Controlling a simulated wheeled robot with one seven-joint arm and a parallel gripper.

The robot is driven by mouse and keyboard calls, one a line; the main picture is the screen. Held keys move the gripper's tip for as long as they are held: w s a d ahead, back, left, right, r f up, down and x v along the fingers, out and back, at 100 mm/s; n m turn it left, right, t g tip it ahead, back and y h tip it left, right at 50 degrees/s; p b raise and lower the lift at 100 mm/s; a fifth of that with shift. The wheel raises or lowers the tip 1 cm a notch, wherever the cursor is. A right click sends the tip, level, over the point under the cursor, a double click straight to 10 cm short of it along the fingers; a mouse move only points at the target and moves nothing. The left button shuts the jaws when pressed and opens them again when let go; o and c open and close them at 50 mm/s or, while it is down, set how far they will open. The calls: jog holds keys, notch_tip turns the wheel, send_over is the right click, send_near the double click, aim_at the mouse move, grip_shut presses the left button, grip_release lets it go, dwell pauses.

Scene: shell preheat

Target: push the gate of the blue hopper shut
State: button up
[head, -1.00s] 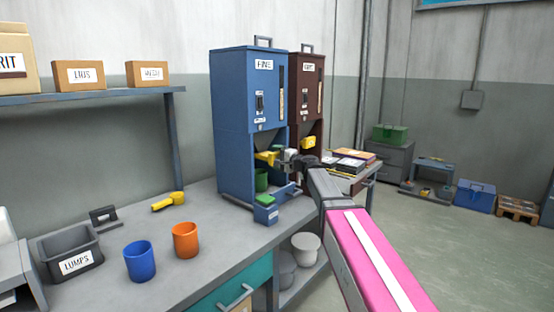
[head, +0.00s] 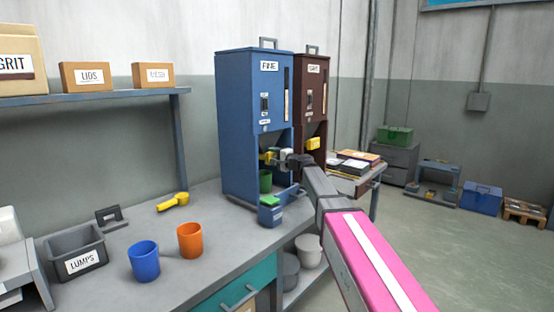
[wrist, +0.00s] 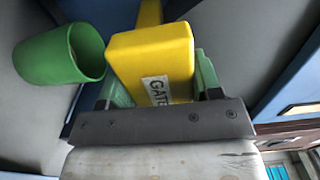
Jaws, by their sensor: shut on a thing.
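The blue hopper (head: 240,118), labelled FINE, stands on the grey workbench. Its yellow gate (wrist: 150,58), marked GATE, fills the middle of the wrist view. My gripper (head: 278,158) is at the open lower bay of the hopper, with its green-tipped fingers on both sides of the gate handle. It is shut on that handle. In the head view my gripper hides much of the gate, and I cannot tell how far the gate is pushed in. A green cup (head: 266,181) stands in the bay below the gate and also shows in the wrist view (wrist: 60,55).
A brown hopper (head: 308,95) with its own yellow gate (head: 313,143) stands close on the right.

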jog(key=shift+w+a, duration=0.1)
jog(key=o, duration=1.3)
jog(key=v, duration=1)
jog(key=shift+s+d, duration=0.25)
